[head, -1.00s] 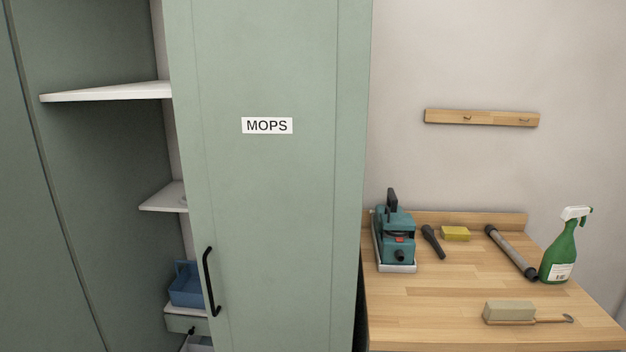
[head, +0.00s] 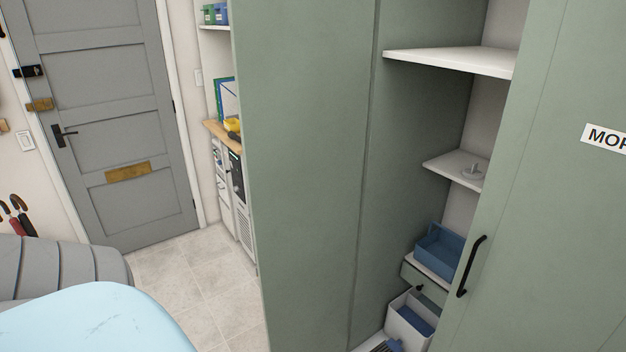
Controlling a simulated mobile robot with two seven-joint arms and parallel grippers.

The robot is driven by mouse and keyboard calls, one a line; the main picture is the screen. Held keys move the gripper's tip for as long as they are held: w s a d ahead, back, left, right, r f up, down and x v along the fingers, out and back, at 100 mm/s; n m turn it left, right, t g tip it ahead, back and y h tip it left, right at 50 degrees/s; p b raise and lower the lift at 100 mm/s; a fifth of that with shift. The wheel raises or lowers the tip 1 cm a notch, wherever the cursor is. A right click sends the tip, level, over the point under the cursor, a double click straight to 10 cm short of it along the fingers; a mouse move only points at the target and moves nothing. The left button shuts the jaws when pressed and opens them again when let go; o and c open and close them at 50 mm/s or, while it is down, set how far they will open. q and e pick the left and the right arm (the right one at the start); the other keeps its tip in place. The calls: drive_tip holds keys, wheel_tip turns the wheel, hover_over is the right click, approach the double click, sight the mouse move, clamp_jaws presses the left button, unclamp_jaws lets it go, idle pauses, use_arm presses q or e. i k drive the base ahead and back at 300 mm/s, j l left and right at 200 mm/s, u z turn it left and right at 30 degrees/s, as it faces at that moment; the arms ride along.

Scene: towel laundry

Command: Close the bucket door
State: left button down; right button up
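A tall green cabinet stands at the right in the head view. Its right door (head: 545,190), with a partly cut-off "MOPS" label (head: 606,138) and a black handle (head: 470,266), covers the right side. A large plain green panel (head: 305,150) stands at its left; I cannot tell whether it is an opened door or the cabinet's side. Between them the inside is open, with white shelves (head: 450,61), a blue caddy (head: 440,246) and a white bin (head: 408,322) low down. No label reading bucket shows. Neither of my grippers is in view.
A grey room door (head: 110,110) is at the far left. Tiled floor (head: 205,285) lies clear between it and the green panel. A light-blue surface (head: 90,325) and a grey ribbed object (head: 60,268) fill the lower left. A shelf unit (head: 213,125) stands behind the panel.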

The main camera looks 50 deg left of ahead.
sight(303, 68)
drive_tip(key=j+z, duration=0.1)
drive_tip(key=j, duration=0.95)
drive_tip(key=j+z, duration=0.15)
drive_tip(key=j, duration=0.4)
drive_tip(key=k+j, duration=0.1)
drive_tip(key=j, duration=0.4)
drive_tip(key=j+z, duration=0.15)
drive_tip(key=j, duration=0.4)
drive_tip(key=k+j, duration=0.15)
drive_tip(key=j, duration=0.35)
drive_tip(key=j+z, duration=0.15)
drive_tip(key=j, duration=0.35)
drive_tip(key=k+j, duration=0.15)
drive_tip(key=j, duration=0.4)
drive_tip(key=k+j, duration=0.1)
drive_tip(key=j, duration=0.35)
drive_tip(key=k+j, duration=0.1)
drive_tip(key=j, duration=0.35)
drive_tip(key=k+j, duration=0.1)
drive_tip(key=j, duration=0.3)
drive_tip(key=k+u, duration=0.05)
